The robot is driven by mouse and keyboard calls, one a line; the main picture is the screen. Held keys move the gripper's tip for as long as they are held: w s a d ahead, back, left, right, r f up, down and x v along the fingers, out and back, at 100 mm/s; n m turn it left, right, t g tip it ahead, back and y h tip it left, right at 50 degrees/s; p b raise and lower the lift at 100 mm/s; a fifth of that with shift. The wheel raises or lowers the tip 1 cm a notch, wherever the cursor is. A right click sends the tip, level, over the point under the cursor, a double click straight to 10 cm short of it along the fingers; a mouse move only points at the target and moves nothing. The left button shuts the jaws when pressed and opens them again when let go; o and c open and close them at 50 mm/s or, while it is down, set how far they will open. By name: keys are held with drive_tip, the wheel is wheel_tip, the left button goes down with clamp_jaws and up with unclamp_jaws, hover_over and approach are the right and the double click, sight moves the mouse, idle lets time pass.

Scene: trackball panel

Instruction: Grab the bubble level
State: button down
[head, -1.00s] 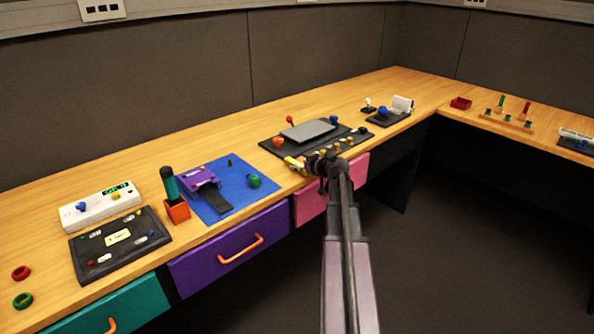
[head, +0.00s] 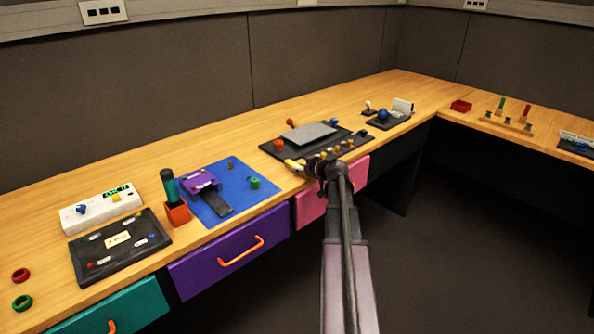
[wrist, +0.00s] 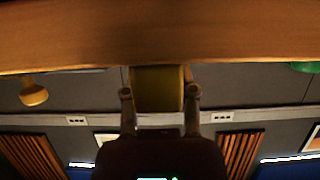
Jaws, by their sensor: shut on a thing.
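The bubble level looks like a small yellow block (wrist: 157,88), held between my two fingers in the wrist view. In the head view it shows as a small yellow piece (head: 293,165) at the front edge of the wooden table, beside the black panel. My gripper (wrist: 159,92) is shut on it, one finger on each side. In the head view my gripper (head: 308,167) is dark and small, and its fingers are hard to make out. I cannot make out a vial or bubble on the block.
The black panel (head: 268,149) with a grey plate (head: 308,133) and several knobs lies just behind my gripper. A blue mat (head: 238,208) lies to the left. The pink drawer (head: 308,207) is below the table edge. Bare table (head: 215,145) lies behind the mat.

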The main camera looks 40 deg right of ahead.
drive_tip(key=shift+r, duration=0.2)
wheel_tip(320, 180, up, 3)
drive_tip(key=p, duration=0.4)
drive_tip(key=shift+r, duration=0.2)
drive_tip(key=s+d, duration=0.3)
drive_tip(key=s, duration=0.4)
drive_tip(key=s+d+r+p, duration=0.1)
drive_tip(key=s+d, duration=0.2)
drive_tip(key=s, duration=0.5)
drive_tip(key=shift+r, duration=0.1)
drive_tip(key=shift+r, duration=0.1)
